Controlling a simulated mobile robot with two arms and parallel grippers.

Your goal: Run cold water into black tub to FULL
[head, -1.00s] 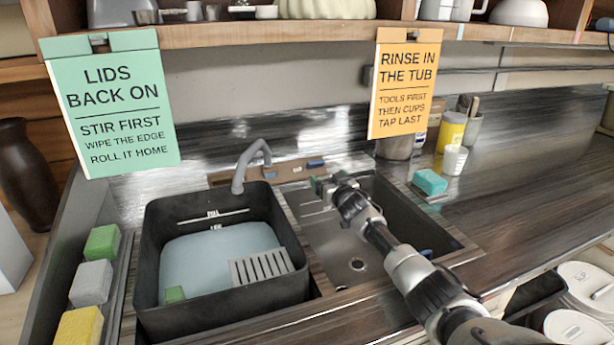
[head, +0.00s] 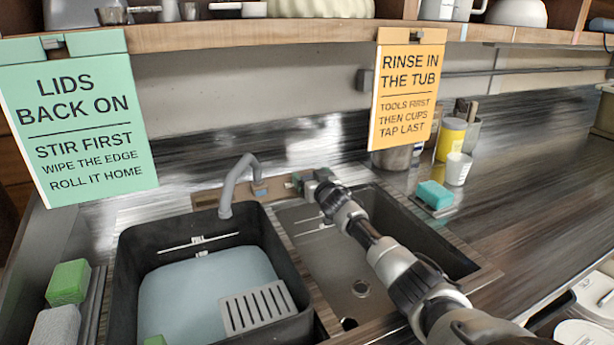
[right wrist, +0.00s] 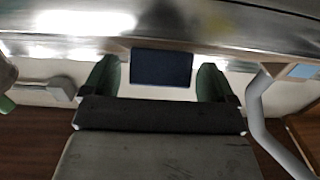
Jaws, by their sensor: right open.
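The black tub (head: 125,290) sits in the left basin with pale blue water (head: 200,280) in it. The water surface lies below the white level marks (head: 200,243) on its back wall. The grey spout (head: 228,190) reaches over the tub's back edge; I see no stream from it. My right gripper (head: 311,181) is at the tap ledge behind the right basin. In the right wrist view, its green fingers stand open on either side of a dark blue tap handle (right wrist: 161,67), with gaps on both sides. The gripper hides this handle in the head view. My left gripper is out of view.
A grey slotted rack (head: 257,306) and a green block (head: 155,341) are in the tub. Green and grey sponges (head: 68,282) lie to its left. Two signs hang from the shelf above. The right basin (head: 400,240) looks empty.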

